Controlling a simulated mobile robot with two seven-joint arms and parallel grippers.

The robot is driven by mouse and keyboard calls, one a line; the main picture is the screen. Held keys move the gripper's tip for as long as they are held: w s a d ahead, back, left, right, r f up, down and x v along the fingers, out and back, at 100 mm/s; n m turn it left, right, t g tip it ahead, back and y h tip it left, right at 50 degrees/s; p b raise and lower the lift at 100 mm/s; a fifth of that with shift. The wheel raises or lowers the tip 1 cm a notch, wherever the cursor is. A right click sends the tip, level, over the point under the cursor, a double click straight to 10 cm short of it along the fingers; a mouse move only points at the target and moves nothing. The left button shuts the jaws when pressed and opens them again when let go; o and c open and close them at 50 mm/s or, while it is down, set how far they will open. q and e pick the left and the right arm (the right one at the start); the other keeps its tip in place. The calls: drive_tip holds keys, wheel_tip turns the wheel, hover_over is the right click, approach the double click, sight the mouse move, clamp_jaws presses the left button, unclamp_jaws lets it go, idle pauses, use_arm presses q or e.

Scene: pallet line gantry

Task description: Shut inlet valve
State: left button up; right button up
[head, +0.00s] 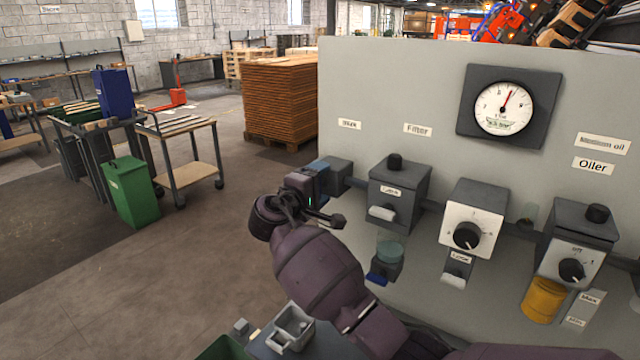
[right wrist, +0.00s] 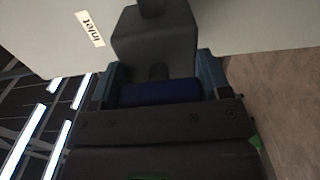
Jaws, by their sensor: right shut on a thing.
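The inlet valve is a dark grey block (head: 336,171) at the left end of the panel's row of units in the head view. In the right wrist view, its grey body (right wrist: 155,40) sits beside a tilted label reading "Inlet" (right wrist: 83,29). A blue handle (right wrist: 160,93) shows in front of the body. My right gripper (head: 315,180) is at the valve, shut on the blue handle, with one finger on each side of it in the right wrist view. In the head view the gripper and wrist mostly hide the handle. My left gripper is not in view.
The grey panel (head: 400,80) carries a round gauge (head: 503,108), a filter unit (head: 400,185), a regulator with a knob (head: 478,208) and an oiler unit (head: 580,240) to the right. A small grey holder (head: 291,328) is low in front.

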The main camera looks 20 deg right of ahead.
drive_tip(key=shift+f, duration=0.1)
drive_tip(key=o, duration=0.9)
drive_tip(key=shift+a, duration=0.1)
drive_tip(key=b+v, duration=0.2)
drive_tip(key=v, duration=0.8)
drive_tip(key=shift+s+a, duration=0.25)
drive_tip(key=shift+s, duration=0.05)
